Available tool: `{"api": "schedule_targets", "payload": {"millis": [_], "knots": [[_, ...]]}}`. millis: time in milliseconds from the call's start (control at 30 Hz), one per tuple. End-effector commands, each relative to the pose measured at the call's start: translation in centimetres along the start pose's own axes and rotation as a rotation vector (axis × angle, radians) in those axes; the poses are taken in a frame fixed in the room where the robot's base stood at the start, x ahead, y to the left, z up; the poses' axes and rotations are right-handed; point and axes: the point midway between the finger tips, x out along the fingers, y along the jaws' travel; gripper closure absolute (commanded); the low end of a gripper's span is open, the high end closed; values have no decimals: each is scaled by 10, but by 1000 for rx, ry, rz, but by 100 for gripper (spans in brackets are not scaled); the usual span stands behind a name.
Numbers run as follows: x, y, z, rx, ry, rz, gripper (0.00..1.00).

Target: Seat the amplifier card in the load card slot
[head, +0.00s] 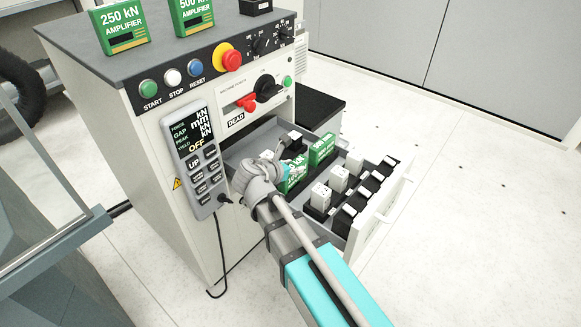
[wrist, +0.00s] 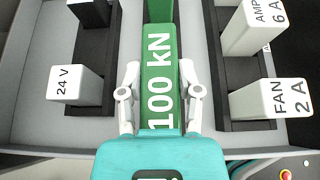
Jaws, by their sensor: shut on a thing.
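My gripper (wrist: 158,85) is shut on a green amplifier card (wrist: 160,45) marked "100 kN", with one white finger on each side of it. In the head view my arm reaches over the open drawer (head: 240,150), and the held card (head: 297,172) shows partly behind my wrist, low over or in the drawer. A second green card (head: 322,148) stands in the drawer just beyond it. I cannot make out the load card slot, nor whether the held card's lower edge touches anything.
White-topped modules (head: 320,197) fill the drawer's right part; "24 V" (wrist: 72,84) and "FAN 2 A" (wrist: 270,100) flank the card. The "250 kN" card (head: 122,27) and another green card (head: 192,14) stand on the cabinet top (head: 150,50). A control pendant (head: 196,160) hangs in front.

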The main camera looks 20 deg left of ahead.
Motion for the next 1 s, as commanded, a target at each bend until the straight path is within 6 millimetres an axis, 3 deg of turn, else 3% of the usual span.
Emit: {"api": "schedule_targets", "payload": {"millis": [100,133,300,867,1000], "knots": [[1,0,-3,-1,-1,1,100],[1,0,-3,-1,0,1,51],[0,1,-3,-1,0,2,21],[-2,1,0,-2,0,3,21],[-14,1,1,-3,0,5,21]]}}
